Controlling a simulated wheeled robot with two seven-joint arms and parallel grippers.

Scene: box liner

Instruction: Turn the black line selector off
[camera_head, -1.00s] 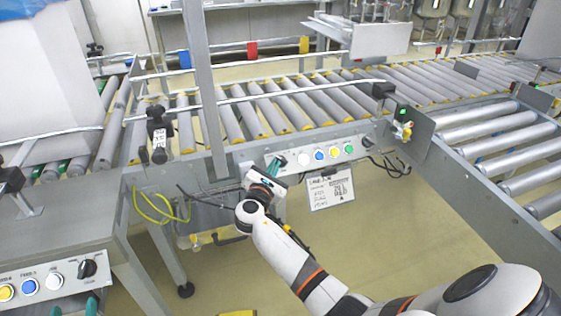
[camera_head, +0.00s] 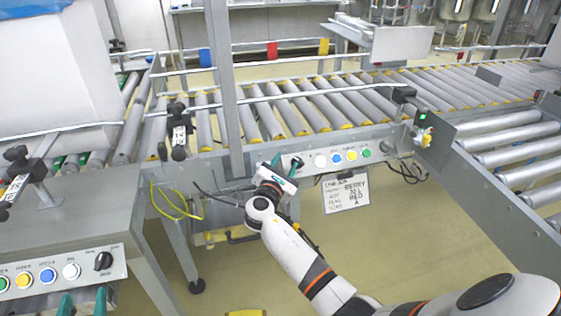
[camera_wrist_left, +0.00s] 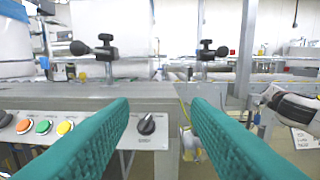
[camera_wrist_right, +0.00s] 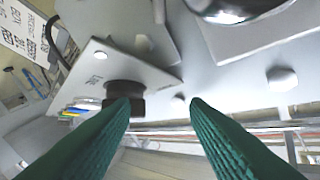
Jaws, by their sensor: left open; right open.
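A black selector knob (camera_head: 103,261) is on the near left panel, right of a white button. In the left wrist view the same knob (camera_wrist_left: 146,124) shows between my left fingers, a little ahead of them. My left gripper (camera_head: 83,303) is open and empty, in front of and below that panel. A second black knob (camera_head: 296,163) is on the far panel, left of its buttons. My right gripper (camera_head: 285,180) is open at that panel. In the right wrist view this knob (camera_wrist_right: 125,97) is at the left fingertip of my right gripper (camera_wrist_right: 160,103); contact is unclear.
The near panel (camera_head: 60,275) has several coloured buttons. A handwritten sign (camera_head: 346,192) hangs below the far panel. Roller conveyors (camera_head: 320,103) run behind. A grey upright post (camera_head: 226,90) stands left of my right gripper. Yellow and black cables (camera_head: 165,205) hang beside it.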

